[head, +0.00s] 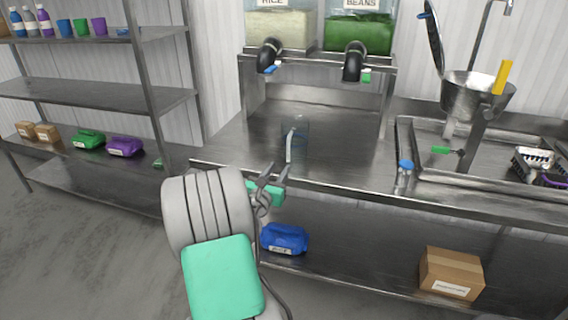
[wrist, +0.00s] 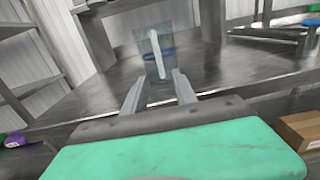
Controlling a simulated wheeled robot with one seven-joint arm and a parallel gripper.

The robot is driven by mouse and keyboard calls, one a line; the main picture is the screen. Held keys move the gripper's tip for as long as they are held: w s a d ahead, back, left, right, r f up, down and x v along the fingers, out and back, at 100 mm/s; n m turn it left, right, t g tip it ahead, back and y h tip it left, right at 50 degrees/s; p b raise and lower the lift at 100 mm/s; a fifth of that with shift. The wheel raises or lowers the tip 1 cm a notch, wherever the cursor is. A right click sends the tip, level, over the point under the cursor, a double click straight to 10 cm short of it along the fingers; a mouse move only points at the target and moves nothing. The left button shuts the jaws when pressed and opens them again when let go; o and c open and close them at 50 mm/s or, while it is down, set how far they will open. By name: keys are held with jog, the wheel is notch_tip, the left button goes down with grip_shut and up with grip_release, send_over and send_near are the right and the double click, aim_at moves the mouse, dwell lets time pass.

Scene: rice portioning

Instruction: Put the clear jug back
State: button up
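The clear jug (head: 300,130) stands upright on the steel counter (head: 340,165), below the dispensers, its pale handle facing my side. In the wrist view the jug (wrist: 146,42) is straight ahead, with a blue band showing through it. My gripper (head: 276,171) is at the counter's front edge, just short of the jug. Its two fingers are apart and empty in the wrist view (wrist: 159,76), with the handle lined up between them. I cannot tell whether the handle's lower end is between the fingertips or just beyond them.
Rice (head: 278,25) and beans (head: 358,30) dispensers stand above the jug on a steel stand. A blue-capped bottle (head: 404,175) and a sink (head: 480,160) are to the right. Shelves (head: 90,97) stand at the left.

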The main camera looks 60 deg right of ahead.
jog(key=a, duration=0.4)
jog(key=shift+s+a, duration=0.3)
